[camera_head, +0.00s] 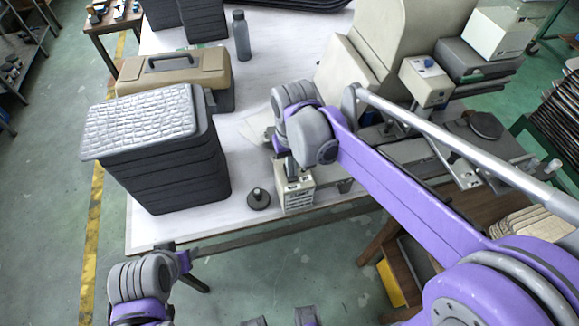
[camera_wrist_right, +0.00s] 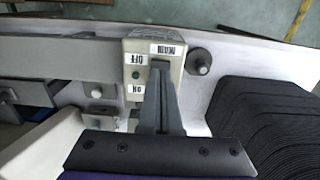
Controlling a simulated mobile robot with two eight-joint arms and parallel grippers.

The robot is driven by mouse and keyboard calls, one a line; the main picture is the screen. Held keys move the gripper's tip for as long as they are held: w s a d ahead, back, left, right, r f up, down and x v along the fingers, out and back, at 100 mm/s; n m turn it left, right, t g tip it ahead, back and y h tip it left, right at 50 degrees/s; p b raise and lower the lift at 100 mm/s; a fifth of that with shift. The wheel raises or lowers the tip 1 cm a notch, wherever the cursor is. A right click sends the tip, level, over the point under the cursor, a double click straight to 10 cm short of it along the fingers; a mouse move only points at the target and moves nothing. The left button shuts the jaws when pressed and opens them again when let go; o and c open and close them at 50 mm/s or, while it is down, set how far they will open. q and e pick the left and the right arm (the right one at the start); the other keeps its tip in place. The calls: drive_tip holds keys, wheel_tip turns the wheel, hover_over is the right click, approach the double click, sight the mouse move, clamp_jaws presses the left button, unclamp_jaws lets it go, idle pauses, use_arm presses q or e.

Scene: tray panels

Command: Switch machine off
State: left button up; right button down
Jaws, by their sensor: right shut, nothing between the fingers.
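The switch box (camera_head: 298,194) is a small beige box at the front edge of the white table, below the large beige machine (camera_head: 370,50). In the right wrist view the switch box (camera_wrist_right: 135,100) carries labels reading MAIN, OFF and ON, with a small dark green round spot between OFF and ON. My right gripper (camera_head: 291,172) points down at the box top. In the wrist view the right gripper (camera_wrist_right: 160,66) is shut and empty, its fingers covering part of the box beside the labels. I cannot tell whether it touches. My left gripper (camera_head: 180,258) is low at left, fingers unclear.
A dark round knob-like piece (camera_head: 258,198) stands just left of the box. A stack of dark trays (camera_head: 172,165) with a grey textured top, a tan toolbox (camera_head: 170,72) and a grey bottle (camera_head: 241,36) are on the table.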

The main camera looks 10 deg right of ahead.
use_arm(q)
drive_tip(key=r+p, duration=0.1)
drive_tip(key=w+r+p, duration=0.1)
drive_tip(key=r, duration=0.1)
drive_tip(key=w+r+p, duration=0.1)
drive_tip(key=shift+r, duration=0.4)
use_arm(e)
wheel_tip(320, 180, up, 6)
drive_tip(key=shift+r, duration=0.15)
